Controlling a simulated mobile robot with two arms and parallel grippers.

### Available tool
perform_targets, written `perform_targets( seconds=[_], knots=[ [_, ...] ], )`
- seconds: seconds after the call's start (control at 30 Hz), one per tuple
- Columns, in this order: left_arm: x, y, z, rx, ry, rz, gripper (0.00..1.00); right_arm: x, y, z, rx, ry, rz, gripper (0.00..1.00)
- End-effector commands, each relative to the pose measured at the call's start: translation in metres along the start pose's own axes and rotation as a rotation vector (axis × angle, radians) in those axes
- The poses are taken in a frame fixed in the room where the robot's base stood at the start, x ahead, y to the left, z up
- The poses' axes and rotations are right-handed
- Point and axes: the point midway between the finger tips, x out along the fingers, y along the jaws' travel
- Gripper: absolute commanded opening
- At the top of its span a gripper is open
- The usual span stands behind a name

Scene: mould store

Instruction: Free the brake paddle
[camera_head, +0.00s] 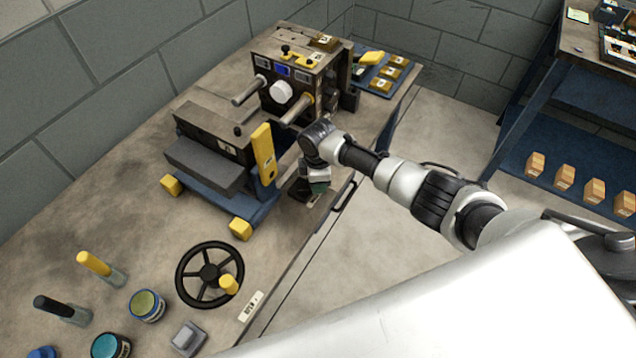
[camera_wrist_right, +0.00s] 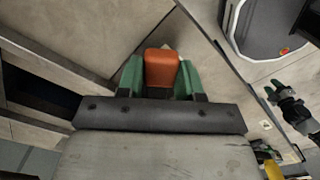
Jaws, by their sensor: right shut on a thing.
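The low blue trolley (camera_head: 222,196) with yellow corner blocks stands on the bench and carries a dark grey block (camera_head: 206,164). My right gripper (camera_head: 318,188) is at the trolley's near right side, by the bench edge, pointing down. In the right wrist view its green fingers (camera_wrist_right: 162,80) are shut on an orange-red paddle (camera_wrist_right: 162,66), which looks like the brake paddle. The head view hides this paddle behind the gripper. A small dark gripper with green tips, seemingly my left one (camera_wrist_right: 276,92), shows at the right of the wrist view; its opening is unclear.
An upright yellow plate (camera_head: 263,153) stands close left of my right gripper. Behind is a machine with a white knob (camera_head: 281,92) and two rods. A black handwheel (camera_head: 209,275) lies in front. Pots and handled tools occupy the front left. The bench edge runs beneath my arm.

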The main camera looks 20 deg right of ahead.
Motion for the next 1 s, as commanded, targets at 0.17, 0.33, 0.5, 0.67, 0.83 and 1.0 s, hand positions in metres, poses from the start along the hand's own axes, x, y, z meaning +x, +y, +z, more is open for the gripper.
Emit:
perform_targets(
  seconds=[0.17,0.33,0.5,0.67,0.83,1.0],
  knots=[
    [0.0022,0.0001,0.0002,0.0,0.0,0.0,0.43,-0.0005,0.0028,-0.0005,-0.048,0.002,0.001,0.12],
    [0.0025,0.0001,0.0002,0.0,0.0,0.0,0.43,-0.0007,0.0035,-0.0006,-0.067,0.002,0.001,0.12],
    [0.0025,0.0001,0.0002,0.0,0.0,0.0,0.43,-0.001,0.0036,-0.0007,-0.072,0.002,0.002,0.13],
    [0.0025,0.0001,0.0002,-0.001,0.0,0.0,0.43,-0.001,0.0037,-0.0007,-0.072,0.002,0.002,0.12],
    [0.0025,0.0001,0.0002,-0.001,0.0,0.0,0.43,-0.0009,0.0036,-0.0006,-0.071,0.001,0.002,0.58],
    [0.0025,0.0001,0.0002,-0.001,0.0,0.0,0.43,-0.0005,0.0033,-0.0005,-0.07,0.001,0.001,0.62]
  ],
)
